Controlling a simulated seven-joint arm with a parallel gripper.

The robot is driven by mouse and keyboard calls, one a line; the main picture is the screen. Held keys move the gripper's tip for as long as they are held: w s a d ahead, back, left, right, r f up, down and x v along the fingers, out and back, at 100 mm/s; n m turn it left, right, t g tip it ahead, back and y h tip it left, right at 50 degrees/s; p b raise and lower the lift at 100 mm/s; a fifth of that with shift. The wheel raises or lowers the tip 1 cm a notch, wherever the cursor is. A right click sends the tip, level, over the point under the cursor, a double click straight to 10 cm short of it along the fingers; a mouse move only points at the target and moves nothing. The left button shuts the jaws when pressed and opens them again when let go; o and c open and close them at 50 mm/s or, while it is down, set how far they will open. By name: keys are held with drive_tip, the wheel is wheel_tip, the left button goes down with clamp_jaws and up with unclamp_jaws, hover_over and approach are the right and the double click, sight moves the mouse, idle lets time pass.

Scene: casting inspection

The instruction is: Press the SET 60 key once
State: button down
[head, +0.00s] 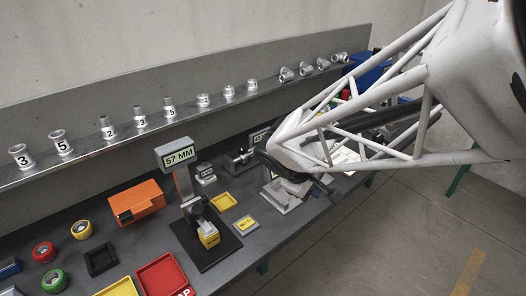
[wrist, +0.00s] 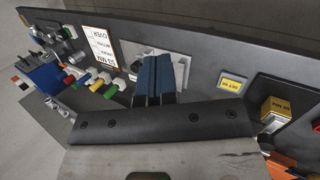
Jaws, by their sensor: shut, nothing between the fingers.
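The SET 60 key appears to be the small yellow key (head: 246,224) on a grey base, right of the gauge stand; its lettering is too small to read surely. In the wrist view the yellow key (wrist: 233,84) lies to the right of my fingers, apart from them. My gripper (wrist: 154,60) is shut and empty, its two blue-grey fingers side by side over a light grey fixture (wrist: 180,62). In the head view my gripper is mostly hidden by my arm, above the light grey fixture (head: 284,199), right of the key.
The gauge stand (head: 188,185) with a 57 MM display and a yellow block (head: 208,239) stands left of the key. An orange box (head: 137,201) and red tray (head: 162,277) are farther left. Several coloured-tipped items (wrist: 92,78) lie left of my fingers.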

drive_tip(key=w+a+f+n+t, duration=0.2)
drive_tip(key=w+a+f+n, duration=0.25)
drive_tip(key=a, duration=0.35)
drive_tip(key=n+t, duration=0.2)
drive_tip(key=n, duration=0.3)
hover_over(246, 224)
wheel_tip(246, 224, down, 6)
drive_tip(key=shift+f+m+h, duration=0.15)
drive_tip(key=shift+m+h, duration=0.1)
drive_tip(key=shift+h, duration=0.05)
drive_tip(key=shift+f, duration=0.15)
drive_tip(key=shift+f, duration=4.25)
drive_tip(key=shift+f, duration=0.75)
drive_tip(key=shift+r, duration=0.75)
drive_tip(key=shift+r, duration=0.1)
